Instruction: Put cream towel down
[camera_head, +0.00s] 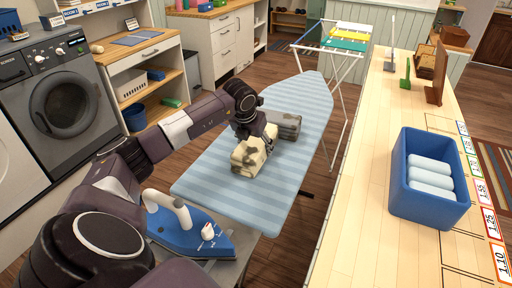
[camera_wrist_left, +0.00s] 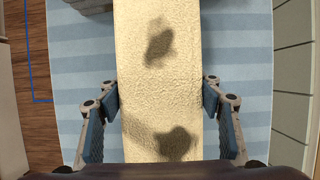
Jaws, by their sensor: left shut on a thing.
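The cream towel (camera_head: 247,160), a folded block with dark patches, is at the ironing board (camera_head: 216,185), which has a blue striped cover. My left gripper (camera_head: 257,143) reaches down over it and is shut on it. In the left wrist view the cream towel (camera_wrist_left: 160,100) runs between the two fingers of my left gripper (camera_wrist_left: 160,122), with the striped cover below. I cannot tell whether the towel touches the board or hangs just above it. My right gripper is not in view.
A folded grey towel (camera_head: 286,126) lies just behind the cream one. A blue iron (camera_head: 187,232) stands at the board's near end. A blue bin (camera_head: 430,205) with rolled white towels is on the wooden counter (camera_head: 360,190) at right. The board's far end is clear.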

